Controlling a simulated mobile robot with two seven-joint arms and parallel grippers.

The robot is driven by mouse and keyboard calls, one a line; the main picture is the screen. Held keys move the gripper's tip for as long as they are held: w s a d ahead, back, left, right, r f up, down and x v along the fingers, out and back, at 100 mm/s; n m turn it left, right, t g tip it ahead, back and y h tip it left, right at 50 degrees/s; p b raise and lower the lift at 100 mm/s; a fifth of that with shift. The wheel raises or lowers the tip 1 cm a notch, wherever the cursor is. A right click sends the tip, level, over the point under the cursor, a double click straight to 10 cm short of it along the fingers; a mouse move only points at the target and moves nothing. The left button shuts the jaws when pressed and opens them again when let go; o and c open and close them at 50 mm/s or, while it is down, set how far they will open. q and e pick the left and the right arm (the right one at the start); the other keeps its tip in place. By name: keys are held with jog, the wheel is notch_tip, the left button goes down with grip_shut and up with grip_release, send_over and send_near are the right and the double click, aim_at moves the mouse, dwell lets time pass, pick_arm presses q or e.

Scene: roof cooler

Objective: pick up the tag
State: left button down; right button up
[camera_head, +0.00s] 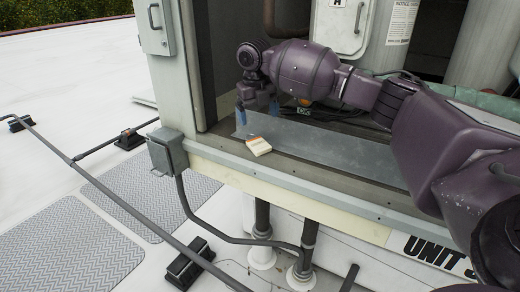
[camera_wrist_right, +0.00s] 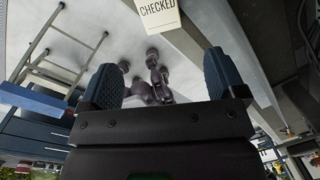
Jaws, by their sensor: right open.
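The tag (camera_head: 258,146) is a small cream piece with an orange band. It lies on the sill at the front edge of the open cabinet. In the right wrist view the tag (camera_wrist_right: 159,16) reads "CHECKED" and is cut off by the top edge. My right gripper (camera_head: 256,110) is inside the cabinet opening, behind the tag and apart from it. In the right wrist view my right gripper (camera_wrist_right: 165,80) has its two blue fingers wide apart, with nothing between them. My left gripper is not in view.
A low metal plate (camera_head: 325,148) stands on edge behind the tag. The cabinet's left post (camera_head: 182,65) rises close to my right gripper. Cables lie deeper inside.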

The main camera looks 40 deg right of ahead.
jog(key=n, duration=0.1)
send_over(263, 148)
jog(key=f, duration=0.3)
jog(key=f+b, duration=0.1)
jog(key=f, duration=0.1)
jog(key=shift+a+f, duration=0.1)
jog(key=shift+a, duration=0.25)
jog(key=shift+f, duration=0.65)
jog(key=f, duration=0.3)
jog(key=f+b, duration=0.1)
jog(key=shift+s+d+f, duration=0.1)
jog(key=shift+d+f, duration=0.1)
jog(key=shift+d, duration=0.05)
jog(key=shift+f, duration=0.1)
